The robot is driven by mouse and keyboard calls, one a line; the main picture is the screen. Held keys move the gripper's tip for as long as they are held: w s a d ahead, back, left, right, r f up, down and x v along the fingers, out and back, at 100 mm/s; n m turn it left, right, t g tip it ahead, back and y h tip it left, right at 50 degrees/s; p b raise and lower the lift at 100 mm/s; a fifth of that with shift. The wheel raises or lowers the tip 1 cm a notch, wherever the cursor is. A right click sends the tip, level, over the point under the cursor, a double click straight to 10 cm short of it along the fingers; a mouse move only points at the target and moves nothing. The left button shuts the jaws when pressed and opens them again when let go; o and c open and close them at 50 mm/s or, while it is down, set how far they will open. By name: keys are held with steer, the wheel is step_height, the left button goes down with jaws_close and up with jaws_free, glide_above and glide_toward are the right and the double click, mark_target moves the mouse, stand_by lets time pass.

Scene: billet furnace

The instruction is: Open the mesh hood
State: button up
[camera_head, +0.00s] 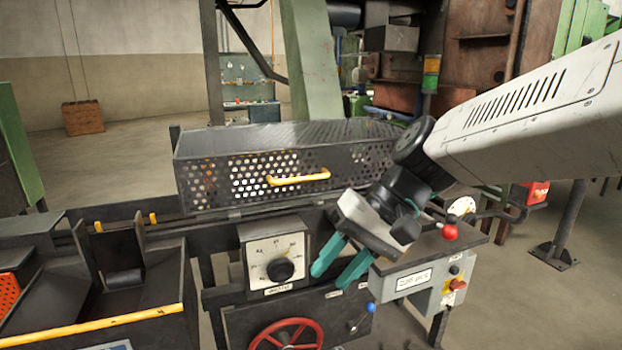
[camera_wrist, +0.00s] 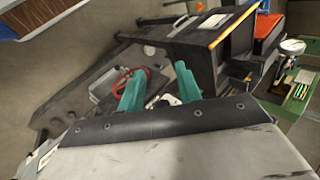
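The mesh hood (camera_head: 218,178) is a dark box with perforated metal sides and a flat top. It sits lowered over the machine bed in the middle of the head view. A yellow handle (camera_head: 299,178) runs across its front face. My gripper (camera_head: 335,268) has teal fingers, spread apart with nothing between them. It is below and right of the handle, in front of the machine and apart from the hood. In the wrist view the gripper (camera_wrist: 158,85) also shows its fingers apart. The hood cannot be made out in the wrist view.
A dial box (camera_head: 278,260) and a red handwheel (camera_head: 287,335) are left of my gripper. A grey control box (camera_head: 420,285) and a red-knobbed lever (camera_head: 449,232) are close on its right. A trough with a yellow edge (camera_head: 90,329) stands at left. Open floor lies behind left.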

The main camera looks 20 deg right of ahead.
steer(key=w+d+r+m+t+y, duration=0.1)
steer(key=w+r+m+t+y, duration=0.2)
steer(key=w, duration=0.8)
steer(key=m+t+y, duration=0.1)
steer(key=m+t, duration=0.4)
steer(key=t, duration=0.2)
glide_toward(306, 179)
steer(key=r+x, duration=0.1)
steer(key=x, duration=0.2)
steer(key=shift+y, duration=0.3)
steer(key=x, duration=0.3)
steer(key=f+x, duration=0.1)
steer(key=x, duration=0.2)
steer(key=shift+w+a+f, duration=0.1)
steer(key=shift+w+f, duration=0.05)
steer(key=shift+w, duration=0.1)
steer(key=shift+w+a+f, duration=0.1)
steer(key=shift+w+a, duration=0.4)
jaws_close()
